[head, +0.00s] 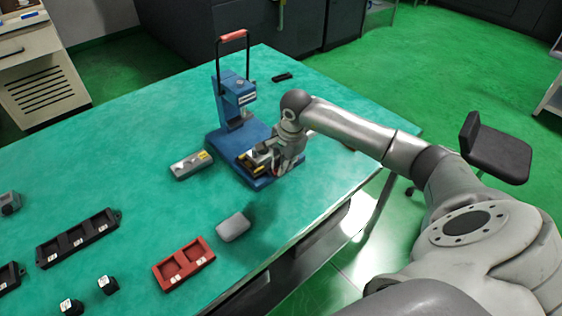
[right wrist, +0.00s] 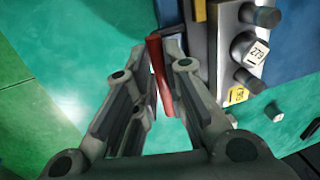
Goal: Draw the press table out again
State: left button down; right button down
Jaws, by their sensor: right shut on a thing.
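The blue press (head: 232,110) stands on the green-topped bench, with its red-gripped lever (head: 233,36) raised. Its table (head: 252,164), with yellow and dark parts on it, is at the front of the blue base, clear of the press column. In the right wrist view the table shows as a grey plate (right wrist: 212,50) with dark round posts and a part marked 279 (right wrist: 256,52). My right gripper (head: 284,160) is at the table's near right side. In the right wrist view it (right wrist: 166,60) is shut on a red handle (right wrist: 159,75) beside the plate. My left gripper is out of view.
A grey box with a yellow label (head: 191,165) lies left of the press. A light grey block (head: 233,227), a red tray (head: 184,264) and a black tray (head: 78,239) lie nearer. A small black item (head: 282,77) lies behind. The bench's right edge runs close to the press.

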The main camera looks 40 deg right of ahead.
jog(key=shift+w, duration=0.15)
jog(key=c, duration=1.5)
grip_release()
jog(key=shift+d, duration=0.1)
jog(key=shift+r, duration=0.2)
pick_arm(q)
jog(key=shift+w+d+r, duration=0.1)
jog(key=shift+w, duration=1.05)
pick_arm(e)
jog(key=r, duration=0.3)
jog(key=s+r, duration=0.1)
jog(key=r, duration=0.3)
jog(key=s+r, duration=0.1)
jog(key=r, duration=0.3)
jog(key=shift+s+r, duration=0.2)
